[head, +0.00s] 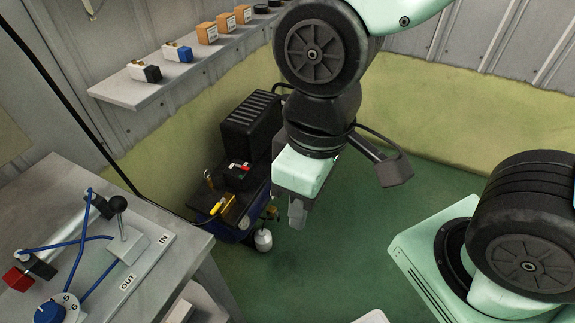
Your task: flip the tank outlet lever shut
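A compressor with a black ribbed housing (247,126) stands on the floor by the wall, its dark blue tank (233,233) low down. At its front left a small yellow lever (218,206) sticks out beside a brass-coloured fitting; this looks like the tank outlet lever. It is too small to tell its exact angle. My gripper (297,214) hangs pointing down, to the right of the yellow lever and apart from it. Its grey fingers overlap in this view, so their opening is unclear. Nothing shows held in them. My gripper and arm hide the compressor's right side.
A grey bench (180,236) at left carries a panel (150,262) marked IN and OUT, with a black-knobbed lever, blue hoses and a blue dial. A wall shelf (130,92) with small parts is above. A white-bodied bowl (263,240) hangs by the tank.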

